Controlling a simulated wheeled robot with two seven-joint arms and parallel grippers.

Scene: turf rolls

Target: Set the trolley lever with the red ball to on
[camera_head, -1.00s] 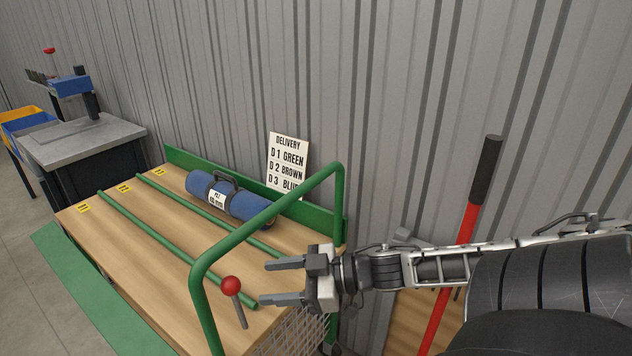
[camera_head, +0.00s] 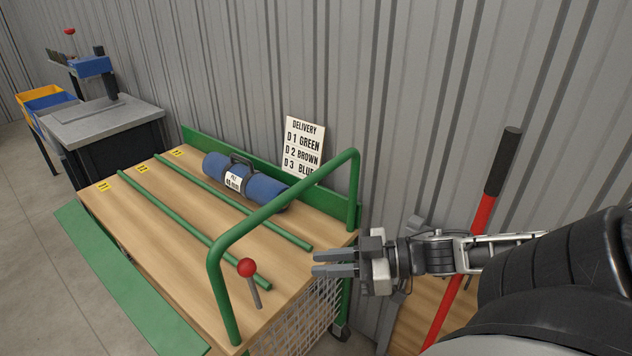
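The trolley (camera_head: 187,278) has a wooden deck, green rails and a green push handle (camera_head: 283,200). The lever with the red ball (camera_head: 247,267) stands at the trolley's near end, its grey rod (camera_head: 256,293) slightly tilted, the ball up and to the left. No on or off marking is readable. My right gripper (camera_head: 315,264) is to the right of the ball, fingers pointing left towards it. Its two fingers are close together with a narrow gap, nothing held, apart from the lever. My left gripper is not in view.
A blue roll (camera_head: 262,190) with a carrier lies in the trolley's far lane. A delivery sign (camera_head: 303,145) leans at the back by the corrugated wall. A red pole with a black grip (camera_head: 472,235) stands behind my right arm. Grey floor (camera_head: 40,290) is clear at left.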

